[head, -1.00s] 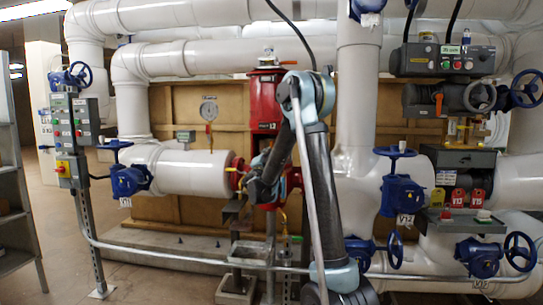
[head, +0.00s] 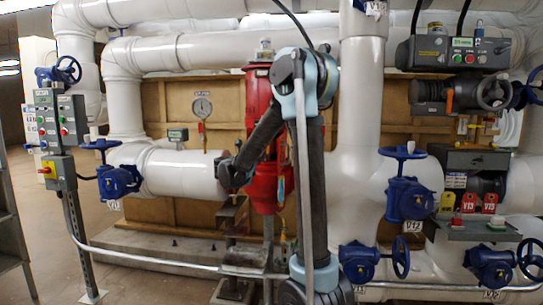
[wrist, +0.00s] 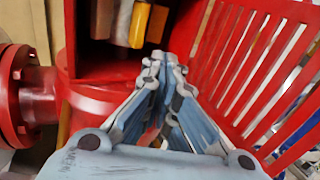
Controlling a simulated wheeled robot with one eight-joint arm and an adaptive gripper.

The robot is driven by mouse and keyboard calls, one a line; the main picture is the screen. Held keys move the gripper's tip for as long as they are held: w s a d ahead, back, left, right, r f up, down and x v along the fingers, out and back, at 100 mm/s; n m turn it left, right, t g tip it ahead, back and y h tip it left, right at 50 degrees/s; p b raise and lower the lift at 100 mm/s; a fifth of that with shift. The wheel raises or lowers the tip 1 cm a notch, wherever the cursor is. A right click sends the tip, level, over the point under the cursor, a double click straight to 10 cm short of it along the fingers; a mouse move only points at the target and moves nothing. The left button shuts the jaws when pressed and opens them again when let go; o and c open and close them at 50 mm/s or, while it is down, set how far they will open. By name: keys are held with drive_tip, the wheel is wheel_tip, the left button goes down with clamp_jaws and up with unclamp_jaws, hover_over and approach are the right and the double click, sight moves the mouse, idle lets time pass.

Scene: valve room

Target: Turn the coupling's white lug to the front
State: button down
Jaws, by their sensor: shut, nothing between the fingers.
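A red upright machine (head: 258,105) stands in the middle of the head view, partly hidden behind my arm. In the wrist view, its red housing (wrist: 92,108) has an open dark compartment, with a yellow-orange piece (wrist: 140,24) and other upright pieces inside. A red slatted guard (wrist: 250,65) is on the right. My gripper (wrist: 164,58) is shut and empty, its fingertips in front of the compartment's lower edge. In the head view the gripper end of my arm is dark and its fingers cannot be made out.
A red flange (wrist: 16,95) sits at the left of the wrist view. A white horizontal pipe (head: 175,172) with a blue valve (head: 119,181) lies left of my arm. A metal rail (head: 165,265) runs low across the front. A control post (head: 74,225) stands at left.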

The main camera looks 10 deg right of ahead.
drive_tip(key=x, duration=1.3)
drive_tip(key=shift+w+d, duration=0.15)
drive_tip(key=shift+w, duration=0.2)
